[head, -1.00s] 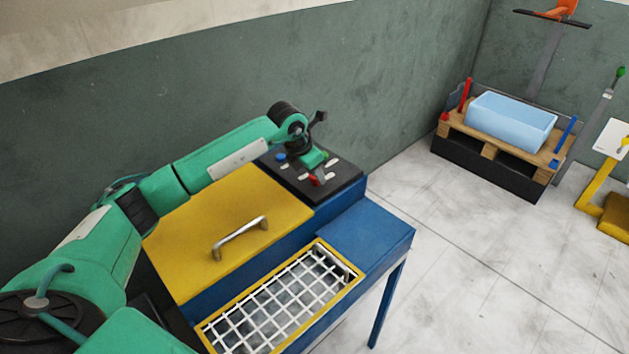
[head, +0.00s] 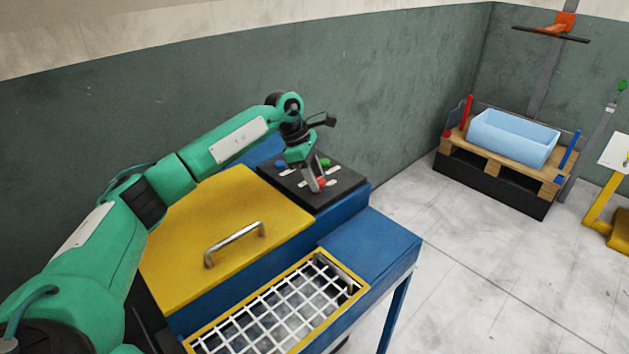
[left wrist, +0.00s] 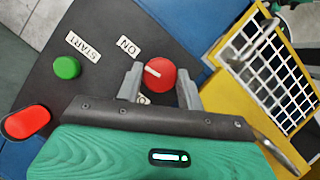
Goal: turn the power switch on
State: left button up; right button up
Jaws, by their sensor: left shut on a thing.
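The power switch is a red round knob with a white line (left wrist: 160,74), on a black control panel (left wrist: 110,35). An ON label (left wrist: 128,46) lies beside it, and another label is partly hidden by my gripper. My left gripper (left wrist: 160,86) has its two fingers on either side of the red knob and is shut on it. In the head view the left gripper (head: 316,186) reaches down onto the black panel (head: 340,190), at the red knob (head: 321,183). The white line points towards the upper left in the wrist view, roughly towards ON. My right gripper is not in view.
A green START button (left wrist: 67,68) and a red button (left wrist: 26,122) sit on the panel. A yellow lid with a metal handle (head: 234,244) and a white grid (head: 275,312) are nearby.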

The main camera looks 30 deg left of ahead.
pick_arm(q)
jog(key=shift+m+g+b, duration=0.3)
jog(key=shift+m, duration=0.5)
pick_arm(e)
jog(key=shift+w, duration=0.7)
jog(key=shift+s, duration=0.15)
pick_arm(q)
jog(key=o, duration=1)
jog(key=shift+c, duration=0.2)
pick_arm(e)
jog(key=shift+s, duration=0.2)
pick_arm(q)
jog(key=shift+r, duration=0.1)
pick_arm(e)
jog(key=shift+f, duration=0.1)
